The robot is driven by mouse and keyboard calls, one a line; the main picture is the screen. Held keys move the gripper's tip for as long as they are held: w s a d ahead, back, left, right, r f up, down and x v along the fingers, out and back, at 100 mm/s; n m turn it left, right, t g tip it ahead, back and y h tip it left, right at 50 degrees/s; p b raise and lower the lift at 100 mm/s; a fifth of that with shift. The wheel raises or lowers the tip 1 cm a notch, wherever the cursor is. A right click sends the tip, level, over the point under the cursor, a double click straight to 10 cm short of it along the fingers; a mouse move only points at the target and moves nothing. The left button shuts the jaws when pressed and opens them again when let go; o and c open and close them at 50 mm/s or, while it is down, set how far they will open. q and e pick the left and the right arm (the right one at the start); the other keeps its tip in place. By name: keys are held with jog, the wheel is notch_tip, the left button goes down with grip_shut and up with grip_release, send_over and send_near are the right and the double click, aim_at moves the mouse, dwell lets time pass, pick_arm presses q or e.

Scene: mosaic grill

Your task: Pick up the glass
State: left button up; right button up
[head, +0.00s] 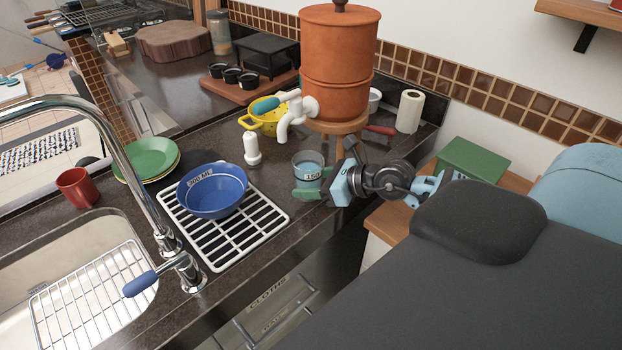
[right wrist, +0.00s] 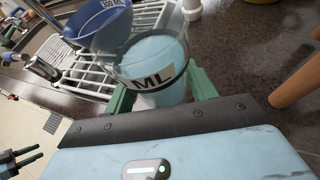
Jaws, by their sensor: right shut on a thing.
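The glass (head: 308,164) is a clear cup with pale blue contents and a dark band with a white label reading "150". It stands upright near the counter's front edge, right of the white rack. My right gripper (head: 308,190) reaches it from the right, with green fingers around its lower part, shut on it. In the right wrist view the glass (right wrist: 155,65) sits between the two green fingers (right wrist: 163,95), its label showing "ML". I cannot tell whether its base touches the counter.
A blue bowl (head: 214,205) sits on the white rack (head: 260,222) left of the glass. A white bottle (head: 252,150) and a clay water dispenser (head: 338,70) on a wooden stool stand behind. The sink (head: 40,262) and tap are at left.

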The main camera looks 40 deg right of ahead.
aim_at(310, 152)
jog(key=r+p, duration=0.1)
jog(key=r, duration=0.3)
jog(key=r+p, duration=0.2)
jog(key=r, duration=0.2)
jog(key=shift+w+r, duration=0.2)
jog(key=shift+r, duration=0.05)
pick_arm(q)
jog(key=w+r+t, duration=0.1)
jog(key=w+r, duration=0.3)
jog(key=r, duration=0.1)
jog(key=shift+w+a, duration=0.15)
jog(key=shift+a, duration=0.3)
pick_arm(e)
notch_tip(310, 152, up, 4)
jog(key=shift+s+f, duration=0.1)
jog(key=shift+f, duration=0.15)
pick_arm(q)
jog(key=shift+r, duration=0.1)
pick_arm(e)
jog(key=shift+a, duration=0.1)
